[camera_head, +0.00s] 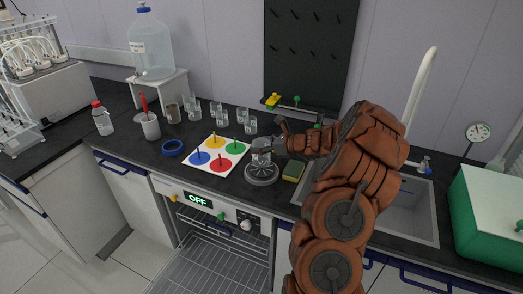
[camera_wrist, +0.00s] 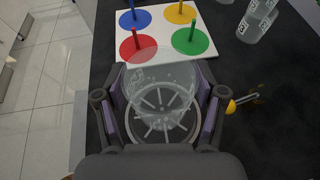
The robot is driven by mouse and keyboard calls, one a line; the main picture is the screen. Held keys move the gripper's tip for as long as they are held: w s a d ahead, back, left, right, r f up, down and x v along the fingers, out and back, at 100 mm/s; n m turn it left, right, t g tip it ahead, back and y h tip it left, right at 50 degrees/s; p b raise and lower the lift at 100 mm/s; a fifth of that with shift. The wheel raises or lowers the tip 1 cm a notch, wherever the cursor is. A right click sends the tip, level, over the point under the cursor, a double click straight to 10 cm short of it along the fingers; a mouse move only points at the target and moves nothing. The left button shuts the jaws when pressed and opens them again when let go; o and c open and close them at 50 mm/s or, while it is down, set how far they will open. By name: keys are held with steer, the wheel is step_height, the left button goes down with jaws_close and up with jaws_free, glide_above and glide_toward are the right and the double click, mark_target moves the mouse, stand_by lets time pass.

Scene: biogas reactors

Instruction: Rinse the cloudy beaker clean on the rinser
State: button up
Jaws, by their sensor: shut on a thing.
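My gripper (camera_head: 277,147) is shut on a see-through beaker (camera_head: 261,154), with one finger on each side of it in the wrist view (camera_wrist: 160,108). The beaker (camera_wrist: 160,75) looks faintly hazy there; I cannot tell how cloudy its glass is. The round rinser (camera_head: 262,178) stands on the dark counter directly below the beaker. Its spoked top (camera_wrist: 146,136) shows through and around the glass in the wrist view. I cannot tell whether the beaker touches the rinser. No water jet shows.
A white board with four coloured discs and pegs (camera_head: 232,158) lies left of the rinser. Several clear beakers (camera_head: 215,111) and a brownish one (camera_head: 173,114) stand behind. A sponge (camera_head: 293,171) and a sink (camera_head: 405,205) are at right. A blue ring (camera_head: 174,147) lies left.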

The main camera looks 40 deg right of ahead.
steer(key=shift+r+p, duration=1.75)
steer(key=shift+r, duration=0.75)
